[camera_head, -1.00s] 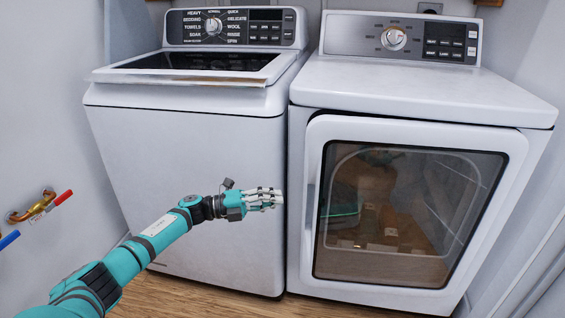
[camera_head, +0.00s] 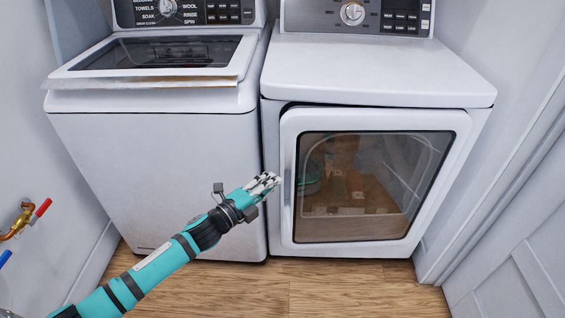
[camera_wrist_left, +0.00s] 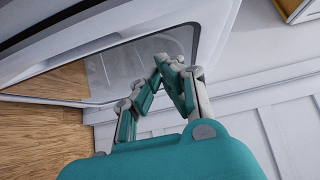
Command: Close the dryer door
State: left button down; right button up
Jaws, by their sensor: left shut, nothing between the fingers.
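The dryer (camera_head: 385,72) is the white machine on the right. Its door (camera_head: 382,121) has a white frame around a dark glass window (camera_head: 425,150) and sits at or very near the front of the body. I cannot tell whether it is fully latched. My left gripper (camera_head: 270,182) is shut and empty, at the door's left edge near the handle side. Whether it touches the door is unclear. In the left wrist view, the closed fingers (camera_wrist_left: 172,65) show in front of the door's glass (camera_wrist_left: 115,65). My right gripper is not in view.
A white washer (camera_head: 160,165) stands close on the dryer's left, its lid (camera_head: 155,75) down. Pipes with a red valve handle (camera_head: 43,207) are on the left wall. A white panelled surface (camera_head: 515,240) borders the right. Wooden floor (camera_head: 345,290) is clear in front.

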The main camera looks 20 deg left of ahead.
pick_arm(q)
jog(key=shift+w+d+b, duration=0.15)
jog(key=shift+w+d, duration=0.05)
jog(key=shift+w, duration=1.9)
jog(key=shift+w+d+b, duration=0.15)
jog(key=shift+w+d, duration=0.05)
jog(key=shift+w, duration=1.85)
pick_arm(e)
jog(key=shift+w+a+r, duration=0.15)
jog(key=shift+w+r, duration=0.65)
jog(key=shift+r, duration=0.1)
